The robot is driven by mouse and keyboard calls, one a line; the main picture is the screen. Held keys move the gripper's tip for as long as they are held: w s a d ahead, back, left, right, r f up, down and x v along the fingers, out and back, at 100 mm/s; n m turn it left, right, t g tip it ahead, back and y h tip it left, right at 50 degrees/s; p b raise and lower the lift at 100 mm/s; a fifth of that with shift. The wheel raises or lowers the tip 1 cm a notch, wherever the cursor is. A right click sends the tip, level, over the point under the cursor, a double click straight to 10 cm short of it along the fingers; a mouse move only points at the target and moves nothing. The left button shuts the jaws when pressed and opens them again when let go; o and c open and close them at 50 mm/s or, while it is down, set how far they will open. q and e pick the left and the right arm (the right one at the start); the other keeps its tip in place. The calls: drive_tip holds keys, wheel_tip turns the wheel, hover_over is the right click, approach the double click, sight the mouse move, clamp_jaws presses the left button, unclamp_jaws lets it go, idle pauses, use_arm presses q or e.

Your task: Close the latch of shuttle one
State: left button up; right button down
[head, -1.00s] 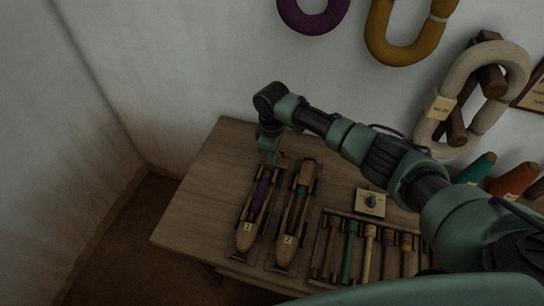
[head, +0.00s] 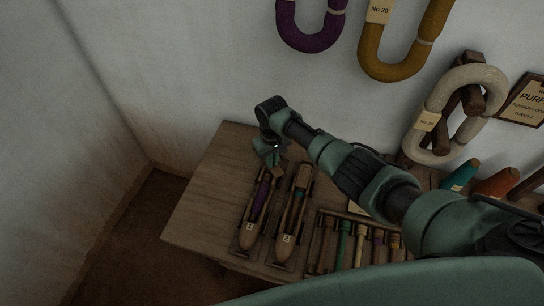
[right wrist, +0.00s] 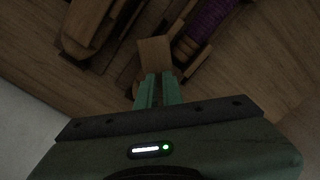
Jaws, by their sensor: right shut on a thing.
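Shuttle one (head: 249,231), the left of two wooden shuttles, lies on the table with a purple pirn (head: 262,190) in it. The purple pirn also shows in the right wrist view (right wrist: 208,25). My right gripper (head: 274,160) is at the far end of shuttle one. In the right wrist view its two fingers (right wrist: 156,88) are close together with a narrow gap, at a small wooden block (right wrist: 155,52), which looks like the latch; they are shut on it. How far the latch is turned cannot be told. My left gripper is not in view.
The second shuttle (head: 283,246) lies close on the right. A rack of several coloured pirns (head: 345,240) stands further right on the table (head: 205,195). The table's left part is bare. Yarn hanks (head: 310,30) hang on the wall behind; cones (head: 461,176) stand at the right.

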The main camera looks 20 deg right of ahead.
drive_tip(key=m+p, duration=0.2)
drive_tip(key=m, duration=0.2)
drive_tip(key=shift+a+r+m, duration=0.1)
drive_tip(key=shift+r+m, duration=0.05)
drive_tip(key=shift+m, duration=0.15)
drive_tip(key=shift+m+p, duration=0.7)
drive_tip(key=shift+m, duration=1.6)
drive_tip(key=shift+w, duration=0.1)
drive_tip(key=c, duration=1.8)
unclamp_jaws()
wheel_tip(320, 180, up, 7)
drive_tip(key=shift+f+p, duration=0.15)
drive_tip(key=shift+p, duration=1.05)
drive_tip(key=shift+r, duration=0.45)
